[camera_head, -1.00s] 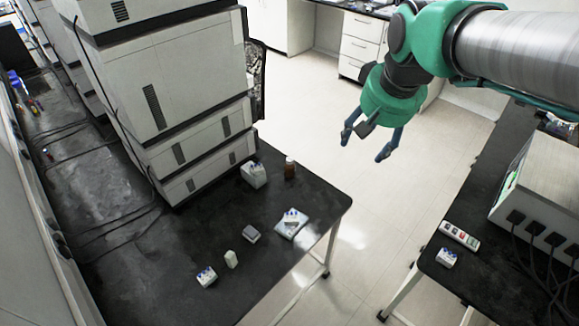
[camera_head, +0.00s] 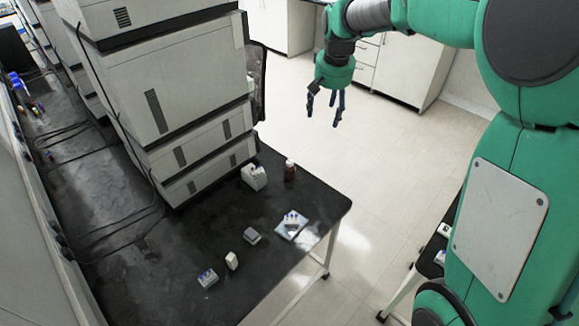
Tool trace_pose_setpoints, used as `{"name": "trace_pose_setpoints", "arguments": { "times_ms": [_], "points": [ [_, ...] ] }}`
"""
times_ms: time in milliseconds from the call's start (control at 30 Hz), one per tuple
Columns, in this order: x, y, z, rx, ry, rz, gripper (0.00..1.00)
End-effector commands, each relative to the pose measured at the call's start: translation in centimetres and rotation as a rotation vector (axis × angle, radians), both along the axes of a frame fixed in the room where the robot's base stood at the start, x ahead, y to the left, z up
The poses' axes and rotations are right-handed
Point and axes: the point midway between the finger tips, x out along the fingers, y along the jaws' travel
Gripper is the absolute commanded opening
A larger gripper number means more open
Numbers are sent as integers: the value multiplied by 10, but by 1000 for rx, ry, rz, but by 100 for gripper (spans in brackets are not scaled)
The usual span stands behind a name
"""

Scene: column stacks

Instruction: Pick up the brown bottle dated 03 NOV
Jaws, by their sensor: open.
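A small brown bottle (camera_head: 290,172) with a pale cap stands upright near the back right edge of the dark bench. Its label and date are too small to read. My gripper (camera_head: 324,121) is open and empty, pointing down. In the picture it is above and to the right of the bottle, over the floor side of the bench edge, and apart from the bottle. Nothing hides the bottle.
A white container (camera_head: 254,176) stands just left of the bottle, and stacked instruments (camera_head: 165,85) rise behind it. A tray with small items (camera_head: 291,225), a grey box (camera_head: 252,236), a white bottle (camera_head: 232,261) and a vial rack (camera_head: 207,278) stand nearer on the bench (camera_head: 160,285).

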Motion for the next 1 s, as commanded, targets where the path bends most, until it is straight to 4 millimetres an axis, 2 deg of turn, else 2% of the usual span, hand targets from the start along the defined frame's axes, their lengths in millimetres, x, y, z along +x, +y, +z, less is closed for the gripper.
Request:
{"name": "trace_pose_setpoints", "arguments": {
  "times_ms": [100, 500, 767, 1000],
  "points": [
    [27, 8, -20, -2, 21, 1, 63],
    [104, 37, -96, -5, 81, 6, 63],
    [145, 56, -155, -9, 119, 6, 63],
    [176, 74, -218, -14, 156, 10, 63]
  ]
}}
